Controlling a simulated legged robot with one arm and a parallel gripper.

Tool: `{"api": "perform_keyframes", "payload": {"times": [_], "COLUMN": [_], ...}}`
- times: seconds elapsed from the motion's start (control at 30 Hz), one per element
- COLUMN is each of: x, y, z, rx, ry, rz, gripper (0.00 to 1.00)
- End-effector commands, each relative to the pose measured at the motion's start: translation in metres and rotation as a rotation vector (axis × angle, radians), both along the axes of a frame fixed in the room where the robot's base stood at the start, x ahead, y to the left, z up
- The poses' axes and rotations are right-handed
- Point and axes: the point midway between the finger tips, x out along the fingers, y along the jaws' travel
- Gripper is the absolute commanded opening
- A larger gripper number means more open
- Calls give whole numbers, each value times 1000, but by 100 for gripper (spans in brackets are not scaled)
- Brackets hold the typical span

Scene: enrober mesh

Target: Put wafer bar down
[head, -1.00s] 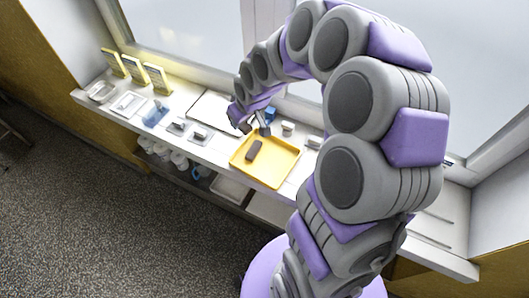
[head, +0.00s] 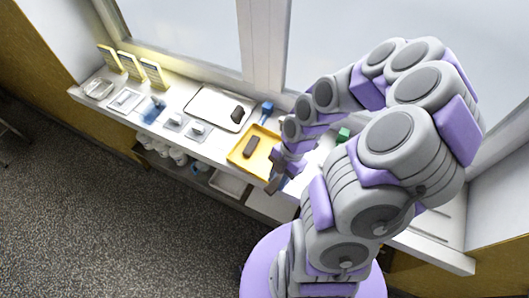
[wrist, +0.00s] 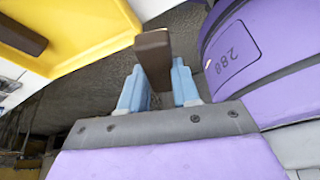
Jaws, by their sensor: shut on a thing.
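In the wrist view, my gripper (wrist: 157,88) has its blue fingers shut on a brown wafer bar (wrist: 153,50), which sticks out past the fingertips. A dark bar (head: 237,114) lies on the white-surfaced tray (head: 206,100) further back.
A blue item (head: 267,110) lies behind the yellow tray. Small white dishes (head: 197,132) and yellow stands (head: 152,73) line the left of the counter. A green item (head: 343,134) shows by my arm. Below is a shelf with a white bin (head: 228,184).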

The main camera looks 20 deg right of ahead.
Motion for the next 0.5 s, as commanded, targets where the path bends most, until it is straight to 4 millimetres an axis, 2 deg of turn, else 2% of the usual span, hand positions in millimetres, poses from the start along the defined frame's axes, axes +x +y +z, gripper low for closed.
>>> {"api": "perform_keyframes", "payload": {"times": [0.1, 0.27, 0.37, 0.5], "x": [-21, -33, -28, -7], "y": [10, 13, 9, -1], "z": [-3, -5, -6, -9], "rx": [-1, -3, -1, 0], "ry": [3, 0, -3, -4], "rz": [183, 315, 339, 337], "gripper": [14, 14, 14, 14]}}
